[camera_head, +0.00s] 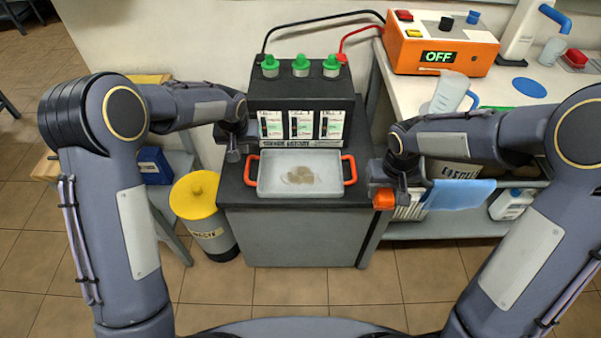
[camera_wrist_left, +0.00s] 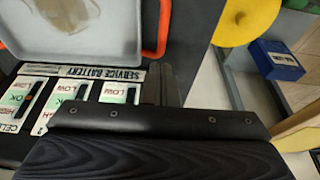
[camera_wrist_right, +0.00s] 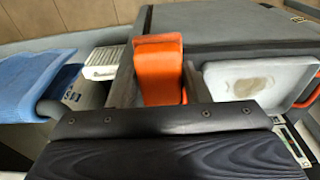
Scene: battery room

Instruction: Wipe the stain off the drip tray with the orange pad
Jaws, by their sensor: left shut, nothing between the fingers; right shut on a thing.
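The drip tray (camera_head: 274,186) is a shallow grey-white tray with orange-red side handles on the dark cabinet top. A brownish stain (camera_head: 302,175) lies in the middle of its floor. The tray also shows in the right wrist view (camera_wrist_right: 218,72) and partly in the left wrist view (camera_wrist_left: 60,50). My right gripper (camera_head: 388,190) is shut on the orange pad (camera_head: 384,199), just right of the tray and apart from it. The pad fills the space between the fingers in the right wrist view (camera_wrist_right: 159,70). My left gripper (camera_head: 233,154) is shut and empty, left of the tray's back corner.
A black battery box (camera_head: 300,95) with green caps stands behind the tray. A yellow-lidded bin (camera_head: 195,195) is at left. A blue cloth (camera_head: 459,194) hangs at right. An orange power unit (camera_head: 440,43) reads OFF on the right bench.

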